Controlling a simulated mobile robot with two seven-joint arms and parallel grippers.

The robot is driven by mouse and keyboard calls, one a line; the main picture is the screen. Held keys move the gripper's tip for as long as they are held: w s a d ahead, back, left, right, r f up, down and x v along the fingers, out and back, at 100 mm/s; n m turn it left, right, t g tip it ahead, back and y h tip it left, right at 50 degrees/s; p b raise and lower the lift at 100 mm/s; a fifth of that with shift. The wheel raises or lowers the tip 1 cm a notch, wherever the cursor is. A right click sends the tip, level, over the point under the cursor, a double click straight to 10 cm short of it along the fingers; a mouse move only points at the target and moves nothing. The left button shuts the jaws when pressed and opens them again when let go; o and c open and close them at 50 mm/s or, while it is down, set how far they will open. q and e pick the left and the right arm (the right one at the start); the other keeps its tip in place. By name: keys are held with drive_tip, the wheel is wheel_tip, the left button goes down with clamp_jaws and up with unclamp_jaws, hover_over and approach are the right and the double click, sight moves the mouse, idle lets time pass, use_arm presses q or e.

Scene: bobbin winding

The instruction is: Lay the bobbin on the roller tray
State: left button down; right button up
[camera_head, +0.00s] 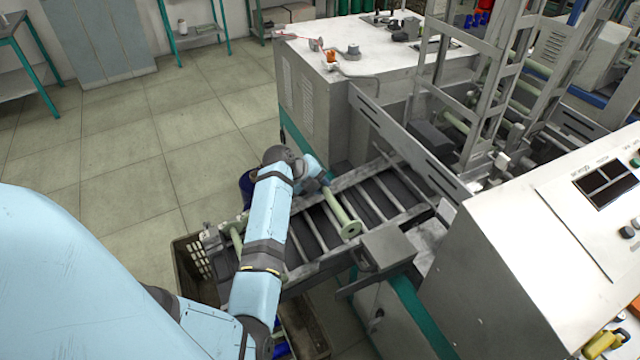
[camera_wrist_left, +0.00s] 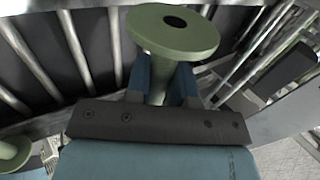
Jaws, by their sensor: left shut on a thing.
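The pale green bobbin (camera_head: 337,208) has a flanged end and a long shaft. It is over the roller tray (camera_head: 303,270), whose rails and metal rollers run from lower left to upper right. My left gripper (camera_head: 322,184) is shut on this bobbin. In the left wrist view the bobbin's round flange (camera_wrist_left: 172,30) faces the camera, with its shaft between the blue fingers (camera_wrist_left: 160,82). I cannot tell whether the bobbin touches the rollers. My right gripper is not in view.
Another green bobbin (camera_head: 237,240) lies at the tray's lower left end. A crate (camera_head: 184,262) stands on the floor below it. A slotted metal plate (camera_head: 408,143) borders the tray's far side, and a grey box (camera_head: 388,249) is close on its near side.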

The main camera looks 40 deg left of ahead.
use_arm(q)
drive_tip(key=shift+f+b, duration=0.45)
drive_tip(key=shift+f, duration=0.15)
drive_tip(key=f+b, duration=0.2)
drive_tip(key=f, duration=0.1)
drive_tip(key=shift+w+d+f, duration=0.2)
drive_tip(key=shift+w, duration=0.2)
unclamp_jaws()
idle(0.3)
idle(0.3)
idle(0.7)
